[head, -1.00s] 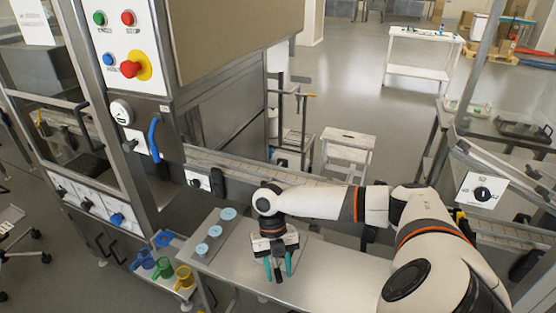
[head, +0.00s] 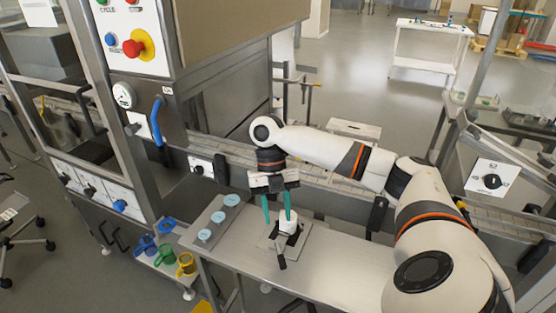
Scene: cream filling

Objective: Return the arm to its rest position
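My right arm (head: 425,187) comes in from the right and reaches over the steel table. Its gripper (head: 277,214) points down with two teal fingers spread apart and nothing visible between them. Below it on the table are a small white round object (head: 288,224) and a dark-handled tool (head: 280,256), beside a flat square plate (head: 268,243). The right fingertip overlaps the white object in the picture; I cannot tell whether they touch. My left gripper is out of view.
The steel table (head: 335,266) is mostly clear at right. Blue, green and yellow jugs (head: 165,255) sit on a lower shelf. A conveyor (head: 335,180) and a tall machine (head: 140,50) stand behind.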

